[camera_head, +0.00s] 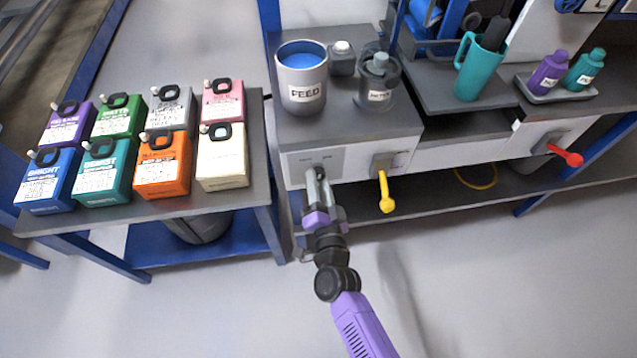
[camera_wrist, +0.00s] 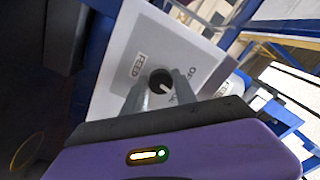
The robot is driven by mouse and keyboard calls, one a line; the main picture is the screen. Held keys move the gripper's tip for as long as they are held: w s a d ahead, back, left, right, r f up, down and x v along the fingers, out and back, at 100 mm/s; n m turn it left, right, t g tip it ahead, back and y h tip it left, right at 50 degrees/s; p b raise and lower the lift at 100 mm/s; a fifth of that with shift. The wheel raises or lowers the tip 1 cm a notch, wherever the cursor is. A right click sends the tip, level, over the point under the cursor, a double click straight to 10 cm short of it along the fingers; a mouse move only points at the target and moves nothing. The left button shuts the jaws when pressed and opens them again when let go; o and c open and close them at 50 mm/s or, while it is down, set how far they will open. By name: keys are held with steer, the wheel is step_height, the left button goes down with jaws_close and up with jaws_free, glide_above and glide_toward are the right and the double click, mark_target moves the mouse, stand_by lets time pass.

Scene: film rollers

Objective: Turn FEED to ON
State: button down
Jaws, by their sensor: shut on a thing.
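The FEED knob (camera_wrist: 161,82) is a small round dark knob with a pale pointer mark. It sits on a light grey panel (camera_wrist: 117,58) with a FEED label (camera_wrist: 139,64) beside it in the wrist view. Another label on the panel is partly hidden by a finger. In the head view the panel (camera_head: 300,160) is on the front of the grey machine, below the FEED pot. My gripper (camera_head: 316,172) reaches this panel, and its fingers hide the knob there. In the wrist view my gripper (camera_wrist: 157,85) has its two fingers on either side of the knob, shut on it.
A yellow lever (camera_head: 385,192) hangs just right of my gripper, and a red lever (camera_head: 567,155) is farther right. The FEED pot (camera_head: 302,82) stands on the machine above. Several coloured canisters (camera_head: 162,165) stand on the left table. The floor in front is clear.

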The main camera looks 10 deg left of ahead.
steer(key=shift+m+b, duration=0.5)
steer(key=shift+m, duration=1.4)
steer(key=c, duration=1)
jaws_free()
steer(key=v, duration=0.8)
steer(key=shift+p, duration=0.3)
steer(key=shift+a, duration=0.1)
